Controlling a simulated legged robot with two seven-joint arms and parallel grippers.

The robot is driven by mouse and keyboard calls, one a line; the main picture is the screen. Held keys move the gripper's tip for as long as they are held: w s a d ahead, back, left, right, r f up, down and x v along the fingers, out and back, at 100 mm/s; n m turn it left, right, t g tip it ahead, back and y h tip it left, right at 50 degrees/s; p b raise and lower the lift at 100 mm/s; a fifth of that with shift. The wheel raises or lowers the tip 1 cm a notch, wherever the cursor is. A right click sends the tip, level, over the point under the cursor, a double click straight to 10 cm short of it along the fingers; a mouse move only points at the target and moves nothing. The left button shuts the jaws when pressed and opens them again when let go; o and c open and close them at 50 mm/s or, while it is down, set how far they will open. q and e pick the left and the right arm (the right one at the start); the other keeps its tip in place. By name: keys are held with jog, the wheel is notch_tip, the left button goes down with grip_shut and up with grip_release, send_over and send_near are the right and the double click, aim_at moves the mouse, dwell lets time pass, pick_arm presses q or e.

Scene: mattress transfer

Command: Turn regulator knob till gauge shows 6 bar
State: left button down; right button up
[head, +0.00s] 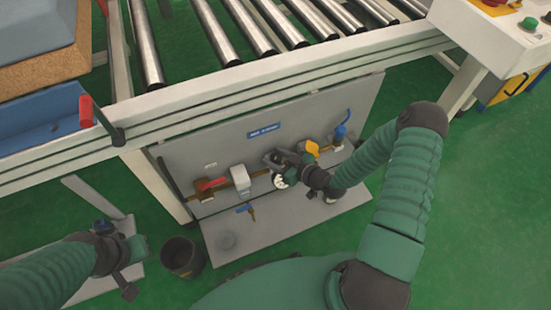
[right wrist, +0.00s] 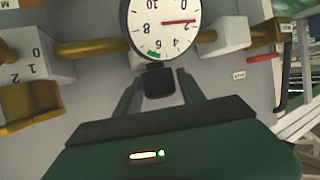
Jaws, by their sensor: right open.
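The pressure gauge (right wrist: 163,27) is a round white dial, seen upside down in the right wrist view. Its red needle points near 2, and a green mark lies near 6. A dark knob (right wrist: 160,82) sits just below the gauge in that picture, between the fingers of my right gripper (right wrist: 160,88). The fingers are open; I cannot tell whether they touch it. In the head view my right gripper (head: 285,163) is at the panel, partly hiding the regulator beside the gauge (head: 280,181). My left gripper (head: 130,268) is low at the left, away from the panel, its jaws unclear.
The grey panel (head: 230,140) carries brass piping, a red-handled valve (head: 212,184), a yellow part (head: 312,148) and a blue fitting (head: 341,131). The roller conveyor (head: 270,62) runs above it. A dark bucket (head: 182,257) stands on the green floor near my left gripper.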

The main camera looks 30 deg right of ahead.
jog(key=shift+c, duration=1.2)
grip_shut()
